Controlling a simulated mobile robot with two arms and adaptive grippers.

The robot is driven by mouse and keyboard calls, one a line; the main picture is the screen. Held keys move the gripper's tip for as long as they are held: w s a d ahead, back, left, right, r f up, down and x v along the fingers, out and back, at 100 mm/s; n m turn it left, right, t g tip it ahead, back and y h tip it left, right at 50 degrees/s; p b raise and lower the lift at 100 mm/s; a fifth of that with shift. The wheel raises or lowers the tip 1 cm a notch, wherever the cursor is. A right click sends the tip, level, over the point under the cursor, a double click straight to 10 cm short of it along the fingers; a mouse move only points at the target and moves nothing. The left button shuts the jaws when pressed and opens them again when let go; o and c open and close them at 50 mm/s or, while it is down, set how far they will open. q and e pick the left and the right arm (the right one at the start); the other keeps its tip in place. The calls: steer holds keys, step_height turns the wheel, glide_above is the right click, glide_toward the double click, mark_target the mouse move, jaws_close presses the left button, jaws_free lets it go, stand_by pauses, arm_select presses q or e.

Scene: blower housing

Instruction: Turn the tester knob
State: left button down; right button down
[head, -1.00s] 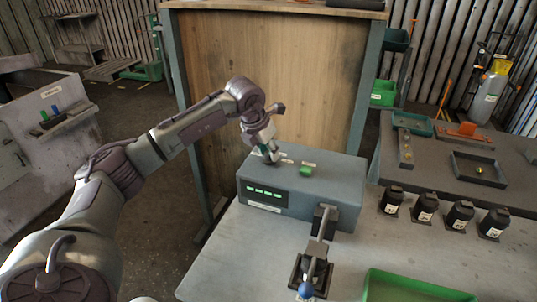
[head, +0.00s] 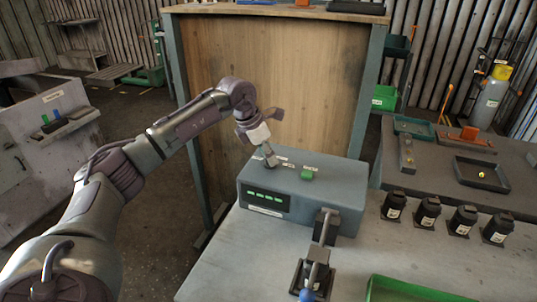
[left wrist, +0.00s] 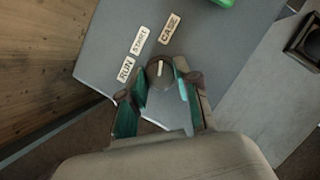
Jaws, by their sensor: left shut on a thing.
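The tester is a grey-blue box (head: 330,190) on the bench, with a lit green display (head: 266,197) on its front. Its dark round knob (left wrist: 160,73) sits on the top face and has a white pointer line. Small labels stand beside it, among them RUN (left wrist: 126,69) and CASE (left wrist: 169,29). My left gripper (left wrist: 159,82) points down at the knob, its two green-padded fingers on either side of it, shut on it. In the head view the left gripper (head: 269,158) is over the box's left back part and mostly hides the knob. My right gripper is not in view.
A green button (head: 307,174) is on the box top, right of the knob. A clamp-like device with a blue ball (head: 308,295) stands in front. Several black labelled units (head: 428,211) line the right, near a green tray (head: 400,290). A wooden panel (head: 270,80) rises behind.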

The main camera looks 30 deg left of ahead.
arm_select(q)
steer(key=shift+r, duration=0.1)
steer(key=c, duration=0.8)
jaws_free()
steer(key=shift+c, duration=0.2)
steer(key=v, duration=1.2)
